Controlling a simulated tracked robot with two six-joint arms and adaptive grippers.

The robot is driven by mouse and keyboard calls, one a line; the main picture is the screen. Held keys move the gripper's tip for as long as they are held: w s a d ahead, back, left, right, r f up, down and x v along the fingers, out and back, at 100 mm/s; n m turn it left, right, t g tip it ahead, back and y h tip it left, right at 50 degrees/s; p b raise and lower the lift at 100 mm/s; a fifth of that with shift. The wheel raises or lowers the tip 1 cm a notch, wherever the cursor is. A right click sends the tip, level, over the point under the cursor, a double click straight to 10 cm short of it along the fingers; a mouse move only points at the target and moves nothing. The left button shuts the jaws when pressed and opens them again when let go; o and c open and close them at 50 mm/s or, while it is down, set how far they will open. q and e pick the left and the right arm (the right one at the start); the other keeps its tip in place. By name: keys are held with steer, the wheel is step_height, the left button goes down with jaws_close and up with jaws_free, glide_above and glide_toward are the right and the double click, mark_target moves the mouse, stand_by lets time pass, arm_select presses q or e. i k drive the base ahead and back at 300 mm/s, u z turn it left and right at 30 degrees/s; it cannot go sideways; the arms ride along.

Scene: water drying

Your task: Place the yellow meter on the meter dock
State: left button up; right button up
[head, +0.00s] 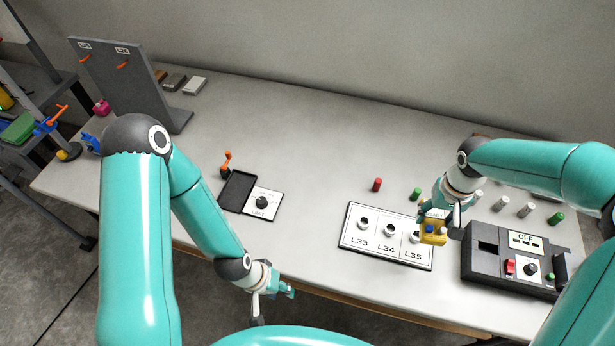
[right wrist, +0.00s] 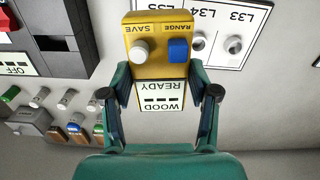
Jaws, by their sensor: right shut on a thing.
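The yellow meter (head: 433,237) is held in my right gripper (head: 438,215), over the right end of the L33–L35 panel in the head view. In the right wrist view the meter (right wrist: 160,22) shows a white knob, a blue button and a display reading WOOD READY. The fingers of the right gripper (right wrist: 160,82) close on both its sides. A flat black tray (head: 238,190) with a white knob panel beside it lies left of centre; I cannot tell for sure that it is the meter dock. My left gripper (head: 272,302) is open and empty at the table's front edge.
The L33–L35 panel (head: 350,239) lies beneath and left of the meter. A black device (head: 483,263) reading OFF stands right of it. Red (head: 377,185) and green (head: 416,194) pegs stand behind the panel. The table (head: 300,145) is clear at centre back.

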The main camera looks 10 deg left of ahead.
mark_target(236, 190)
steer(key=u, duration=0.2)
steer(key=k, duration=0.7)
steer(key=u, duration=1.3)
steer(key=i, duration=1)
steer(key=z, duration=0.05)
